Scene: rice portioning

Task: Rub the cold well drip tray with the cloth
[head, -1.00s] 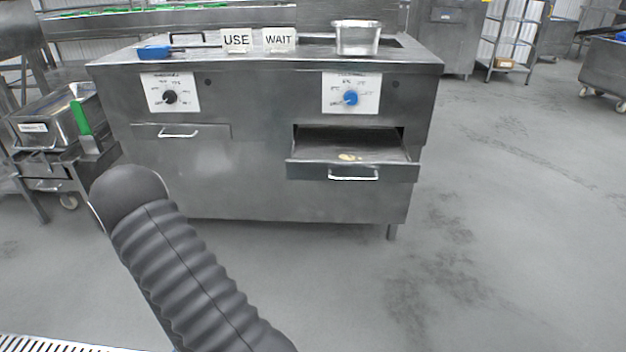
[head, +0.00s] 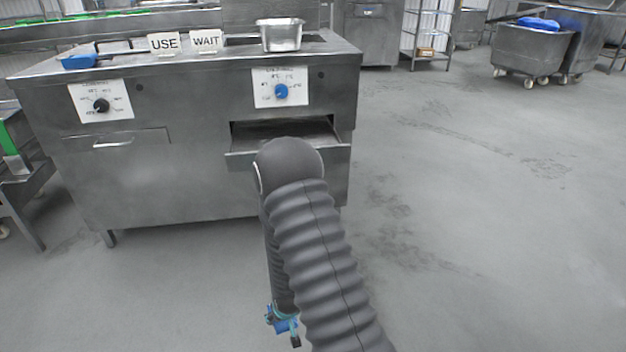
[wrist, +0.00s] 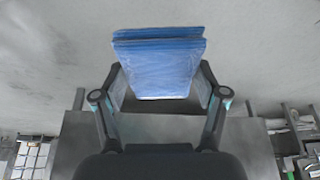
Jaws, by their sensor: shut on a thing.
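The drip tray (head: 240,159) under the blue-knob panel is pulled out like a drawer from the steel counter, at the centre of the head view. My arm covers part of its front and handle. My gripper (wrist: 158,88) is shut on a folded blue cloth (wrist: 158,62), which shows in the wrist view. In the head view my gripper (head: 283,321) hangs low over the floor in front of the counter, apart from the tray; the cloth is hard to make out there.
The steel counter (head: 170,180) has a closed drawer (head: 118,150) under the black knob (head: 101,105). On top stand a metal pan (head: 280,36), USE (head: 163,43) and WAIT (head: 206,40) signs and a blue item (head: 79,61). The floor (head: 480,230) to the right is clear.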

